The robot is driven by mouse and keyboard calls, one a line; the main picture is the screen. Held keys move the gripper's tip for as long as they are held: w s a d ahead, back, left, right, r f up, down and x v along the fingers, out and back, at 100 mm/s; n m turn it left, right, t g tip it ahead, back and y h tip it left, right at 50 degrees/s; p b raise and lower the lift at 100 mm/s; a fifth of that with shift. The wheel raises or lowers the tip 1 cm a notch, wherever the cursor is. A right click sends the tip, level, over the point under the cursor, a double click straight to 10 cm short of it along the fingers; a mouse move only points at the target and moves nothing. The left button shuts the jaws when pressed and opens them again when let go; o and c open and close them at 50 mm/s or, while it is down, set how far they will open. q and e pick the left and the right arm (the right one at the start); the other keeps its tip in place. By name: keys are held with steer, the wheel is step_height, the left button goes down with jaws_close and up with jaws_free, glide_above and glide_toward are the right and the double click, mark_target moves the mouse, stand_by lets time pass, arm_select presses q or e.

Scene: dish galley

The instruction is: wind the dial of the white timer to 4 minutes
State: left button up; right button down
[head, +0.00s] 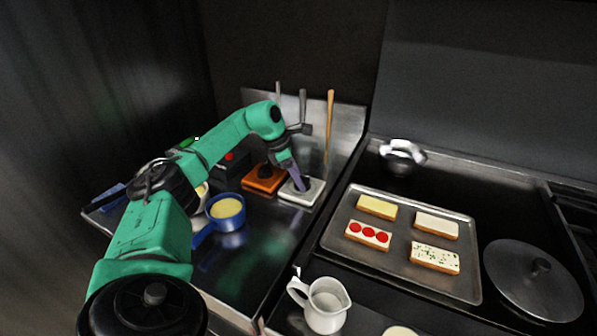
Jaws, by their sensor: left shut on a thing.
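The white timer (313,193) is a flat, pale square block on the steel counter, in front of the upright steel back panel. My left arm reaches over from the left, and my left gripper (301,184) points down onto the timer's top. Its jaws are shut on the dark dial in the middle. The fingers cover most of the dial, so its marks and setting cannot be read. My right gripper is out of view.
An orange timer (255,185) stands just left of the white one. A blue pan (211,229) with yellow contents is nearer. A tray (345,258) of topped bread slices, a white jug (326,306) and a round lid (531,281) lie to the right. Upright handles (329,125) stand behind.

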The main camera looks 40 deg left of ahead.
arm_select(q)
steer(key=shift+w+a+m+g+h+p, duration=0.1)
steer(key=shift+m+g+h+p, duration=0.2)
steer(key=shift+m, duration=0.5)
steer(key=shift+a+m+g+h+p, duration=0.1)
steer(key=shift+m+p, duration=0.3)
steer(key=shift+m, duration=0.4)
steer(key=shift+d, duration=0.1)
steer(key=o, duration=1.4)
steer(key=shift+c, duration=0.2)
steer(key=v, duration=0.5)
steer(key=shift+w+r+b, duration=0.1)
steer(key=shift+r+b, duration=0.1)
steer(key=shift+b, duration=0.2)
steer(key=p+v, duration=0.1)
steer(key=v, duration=0.8)
